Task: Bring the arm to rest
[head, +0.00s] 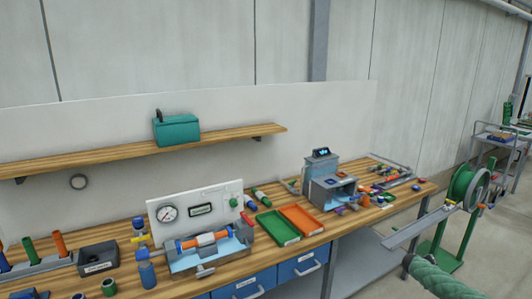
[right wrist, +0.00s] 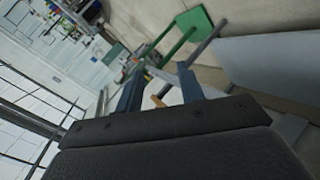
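My right gripper (right wrist: 159,82) shows in the right wrist view with its two dark blue fingers apart. I see nothing held between them. Past the fingers are a green stand (right wrist: 185,38) and the floor. In the head view neither gripper shows. A green textured cylinder (head: 440,280) with a dark end enters at the lower right of the head view; I cannot tell what it belongs to. My left arm is out of view.
The wooden bench (head: 335,222) holds a gauge panel (head: 190,210), a green tray (head: 278,228), an orange tray (head: 301,221) and a grey machine (head: 322,175). A green hose reel (head: 464,186) stands right of the bench. A cart (head: 498,145) is farther back.

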